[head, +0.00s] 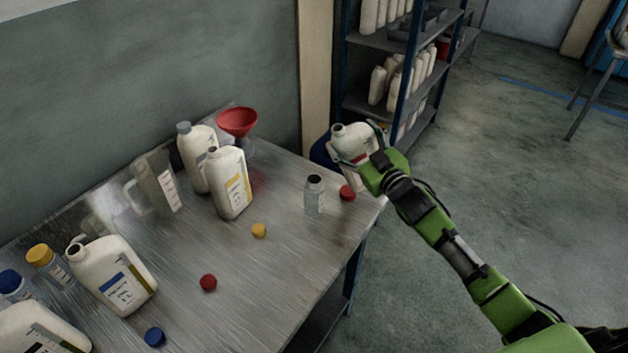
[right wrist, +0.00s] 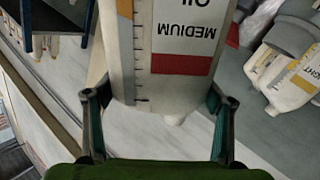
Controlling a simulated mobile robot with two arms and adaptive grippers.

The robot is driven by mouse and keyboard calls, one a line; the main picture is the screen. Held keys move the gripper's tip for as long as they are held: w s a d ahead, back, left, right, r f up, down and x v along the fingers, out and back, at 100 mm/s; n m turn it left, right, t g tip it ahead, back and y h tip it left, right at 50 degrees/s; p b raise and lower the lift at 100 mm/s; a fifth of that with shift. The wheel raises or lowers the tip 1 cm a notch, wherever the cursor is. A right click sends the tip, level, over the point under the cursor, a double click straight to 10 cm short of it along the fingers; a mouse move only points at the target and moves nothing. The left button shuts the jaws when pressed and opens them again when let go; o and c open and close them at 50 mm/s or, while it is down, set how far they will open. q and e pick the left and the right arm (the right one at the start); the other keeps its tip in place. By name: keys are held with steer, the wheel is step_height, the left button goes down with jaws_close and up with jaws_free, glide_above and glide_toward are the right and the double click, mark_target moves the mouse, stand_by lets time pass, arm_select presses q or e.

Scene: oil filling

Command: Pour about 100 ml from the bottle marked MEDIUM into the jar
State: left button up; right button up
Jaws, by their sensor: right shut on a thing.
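My right gripper (head: 362,158) is shut on a white bottle (head: 351,140) with an open mouth. In the right wrist view, its label reads MEDIUM OIL above a red band (right wrist: 181,64), with a gauge strip beside it. The fingers (right wrist: 158,118) sit on both sides of the bottle. It is held near the table's far right corner, mouth up; any slight tilt is hard to judge. A small clear jar (head: 314,196) with a dark open neck stands upright on the table, left of and below the held bottle in the picture. My left gripper is not in view.
A red cap (head: 347,192) lies beside the jar. Yellow (head: 259,230), red (head: 208,282) and blue (head: 154,337) caps lie forward. A yellow-banded bottle (head: 231,183), measuring jug (head: 156,186), red funnel (head: 237,121) and blue-banded bottle (head: 113,275) stand left. Shelves (head: 385,100) are behind.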

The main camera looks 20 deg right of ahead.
mark_target(346, 158)
steer(key=shift+s+a+f+n+b, duration=0.1)
steer(key=shift+a+n+b, duration=0.4)
steer(key=shift+n, duration=0.3)
steer(key=shift+a+f+n+b, duration=0.55)
steer(key=shift+f+n+b, duration=0.05)
steer(key=shift+n+b, duration=0.3)
step_height(346, 158, down, 2)
steer(key=b, duration=0.1)
steer(key=n+b, duration=0.1)
steer(key=shift+f+b, duration=0.25)
steer(key=shift+b, duration=0.15)
steer(key=shift+f+n+b, duration=0.75)
steer(key=shift+n+b, duration=0.15)
steer(key=shift+n, duration=0.2)
steer(key=shift+r+n, duration=0.2)
steer(key=shift+n, duration=0.1)
steer(key=shift+f+n, duration=0.1)
steer(key=shift+n, duration=0.4)
steer(key=shift+a+r+n+h+p, duration=0.1)
steer(key=shift+r+n+h+p, duration=0.2)
steer(key=shift+r+n, duration=0.4)
steer(key=shift+a+r+n+p, duration=0.1)
steer(key=shift+a+n+p, duration=0.2)
steer(key=shift+n+p, duration=0.25)
stand_by(2.4)
